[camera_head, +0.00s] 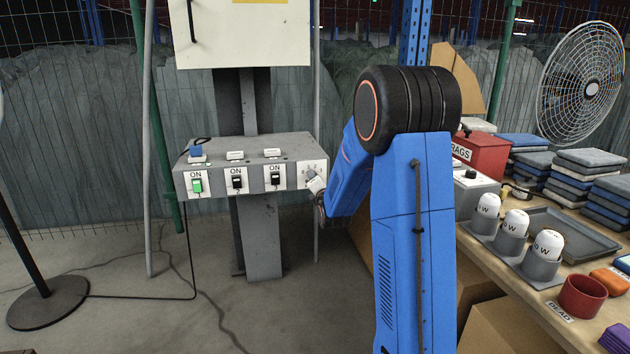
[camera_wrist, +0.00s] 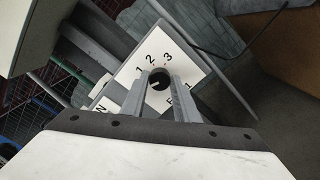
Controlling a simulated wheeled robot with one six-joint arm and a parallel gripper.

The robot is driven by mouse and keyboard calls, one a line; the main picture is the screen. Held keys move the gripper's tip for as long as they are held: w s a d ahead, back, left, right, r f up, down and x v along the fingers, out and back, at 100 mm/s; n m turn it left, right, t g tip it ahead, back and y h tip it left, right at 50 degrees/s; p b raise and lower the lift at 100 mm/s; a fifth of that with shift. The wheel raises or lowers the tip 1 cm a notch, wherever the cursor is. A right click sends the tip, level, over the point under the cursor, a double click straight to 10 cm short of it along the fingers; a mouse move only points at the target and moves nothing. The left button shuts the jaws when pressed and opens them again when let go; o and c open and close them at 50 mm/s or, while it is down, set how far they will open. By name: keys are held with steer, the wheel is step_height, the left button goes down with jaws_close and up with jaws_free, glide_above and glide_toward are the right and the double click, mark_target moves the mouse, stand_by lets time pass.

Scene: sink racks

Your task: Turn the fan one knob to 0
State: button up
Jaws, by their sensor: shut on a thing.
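The fan one knob (camera_wrist: 158,79) is a small black knob on a white dial plate (camera_wrist: 183,62) in the wrist view. The numbers 1, 2 and 3 show around it; a 0 is not seen. A pale mark shows on the knob, but I cannot tell which number it points to. My gripper (camera_wrist: 160,92) is shut on the knob, one finger on each side. In the head view my gripper (camera_head: 318,193) is at the right end of the grey switch box (camera_head: 285,147); my arm hides part of it, and the knob is hard to make out there.
Three ON switches sit left of the dial on the box, the leftmost a green switch (camera_head: 197,186). A table (camera_head: 535,292) with cups, a tray (camera_head: 570,232) and stacked cloths stands to the right. A fan (camera_head: 583,85) stands behind it. The floor holds a black cable.

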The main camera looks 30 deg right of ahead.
steer(key=shift+f, duration=0.15)
steer(key=o, duration=1.1)
steer(key=shift+c, duration=0.2)
steer(key=shift+s, duration=0.1)
